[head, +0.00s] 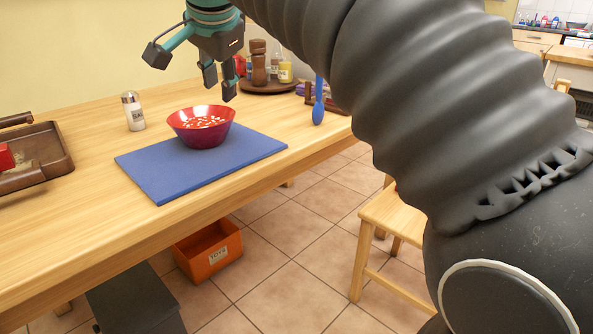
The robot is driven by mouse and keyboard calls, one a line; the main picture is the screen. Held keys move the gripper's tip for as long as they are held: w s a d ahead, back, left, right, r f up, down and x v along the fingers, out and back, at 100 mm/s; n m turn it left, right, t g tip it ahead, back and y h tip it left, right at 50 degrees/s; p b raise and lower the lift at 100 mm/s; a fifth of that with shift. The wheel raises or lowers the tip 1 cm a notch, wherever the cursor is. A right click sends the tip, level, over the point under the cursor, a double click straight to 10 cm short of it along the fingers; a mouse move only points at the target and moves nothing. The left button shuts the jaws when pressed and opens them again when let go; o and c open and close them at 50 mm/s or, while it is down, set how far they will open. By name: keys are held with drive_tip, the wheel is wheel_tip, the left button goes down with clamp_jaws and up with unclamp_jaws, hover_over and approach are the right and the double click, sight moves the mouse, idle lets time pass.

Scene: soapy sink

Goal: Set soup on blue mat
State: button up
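A red bowl (200,126) with pale bits in red soup stands upright on the blue mat (160,180), toward the mat's back edge. The mat lies flat on the wooden table near its front edge. My gripper (191,72) is above and behind the bowl, apart from it, with its dark fingers spread wide. It is open and holds nothing. My arm comes in from the right and hides part of the room.
A salt shaker (133,111) stands left of the bowl. A brown tray (50,142) is at the far left. A blue spoon (318,102) is at the right. A round tray (270,88) with jars stands behind. An orange box (209,250) and a wooden chair (391,220) are on the floor side.

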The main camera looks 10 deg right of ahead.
drive_tip(key=shift+d, duration=0.1)
drive_tip(key=s+d+f+n+g, duration=0.1)
drive_tip(key=s+d+f+n, duration=0.55)
drive_tip(key=s+f, duration=0.7)
drive_tip(key=s+d+f+n, duration=0.3)
drive_tip(key=s+d+f, duration=0.65)
drive_tip(key=f, duration=0.65)
wheel_tip(320, 180, up, 5)
drive_tip(key=p, duration=0.5)
drive_tip(key=shift+s+a+r, duration=0.1)
drive_tip(key=shift+r, duration=0.05)
